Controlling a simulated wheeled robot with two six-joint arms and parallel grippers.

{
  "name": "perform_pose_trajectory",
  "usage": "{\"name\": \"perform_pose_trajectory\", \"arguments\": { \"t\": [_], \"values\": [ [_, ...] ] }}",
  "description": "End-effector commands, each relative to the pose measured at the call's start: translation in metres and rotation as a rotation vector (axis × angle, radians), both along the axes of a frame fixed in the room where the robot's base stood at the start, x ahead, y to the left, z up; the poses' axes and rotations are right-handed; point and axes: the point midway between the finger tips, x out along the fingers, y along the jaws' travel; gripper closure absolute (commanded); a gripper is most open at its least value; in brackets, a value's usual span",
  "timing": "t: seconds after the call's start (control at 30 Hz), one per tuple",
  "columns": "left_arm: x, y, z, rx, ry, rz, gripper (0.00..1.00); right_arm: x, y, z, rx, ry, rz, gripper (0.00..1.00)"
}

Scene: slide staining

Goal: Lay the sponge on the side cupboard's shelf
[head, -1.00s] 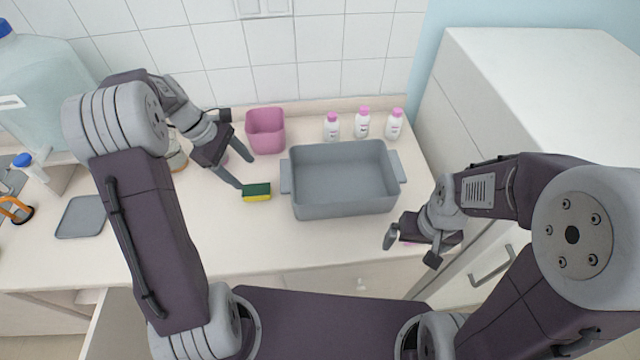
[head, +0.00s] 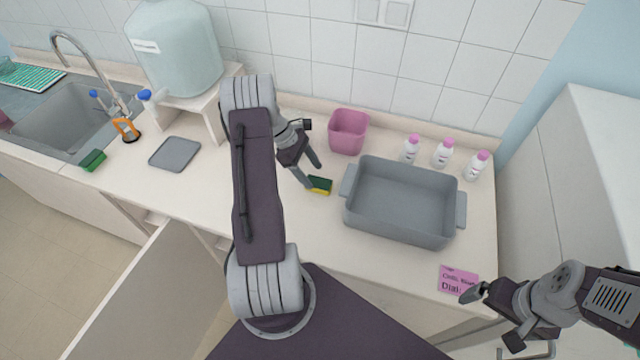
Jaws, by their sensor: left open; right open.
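A sponge with a green top and yellow underside (head: 321,187) lies on the counter, just left of the grey basin. My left gripper (head: 313,177) is open with its fingertips close to the sponge; I cannot tell whether they touch it. A second green sponge (head: 93,160) lies by the sink's front edge. My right gripper (head: 493,318) is open and empty near the counter's front right edge. An open cupboard door (head: 130,295) stands below the counter at the lower left. No shelf inside it is clearly visible.
A grey basin (head: 400,232), a pink bin (head: 348,131) and several pink-capped bottles (head: 442,154) stand on the right of the counter. A pink note (head: 458,281) lies near the front edge. A grey tray (head: 175,153), water tank (head: 178,55) and sink (head: 60,118) are left.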

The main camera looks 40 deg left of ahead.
Motion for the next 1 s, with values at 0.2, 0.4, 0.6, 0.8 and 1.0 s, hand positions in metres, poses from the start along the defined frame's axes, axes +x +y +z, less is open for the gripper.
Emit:
{"name": "perform_pose_trajectory", "arguments": {
  "t": [0.2, 0.4, 0.6, 0.8, 1.0],
  "values": [
    [0.004, -0.018, -0.020, -0.003, 0.004, -0.002, 0.35, 0.000, 0.000, 0.016, 0.000, 0.000, 0.000, 0.02],
    [0.007, -0.028, -0.043, 0.000, 0.000, -0.001, 0.35, 0.000, 0.000, 0.018, 0.000, 0.000, 0.000, 0.02],
    [0.008, -0.027, -0.044, 0.000, -0.001, 0.000, 0.37, 0.000, 0.000, 0.017, 0.000, 0.000, 0.000, 0.02],
    [0.008, -0.027, -0.044, 0.000, -0.001, 0.000, 0.93, 0.000, 0.000, 0.017, 0.000, 0.000, 0.000, 0.02],
    [0.008, -0.027, -0.043, 0.000, -0.001, 0.000, 0.98, 0.000, 0.000, 0.017, 0.000, 0.000, 0.000, 0.02]
  ]
}}
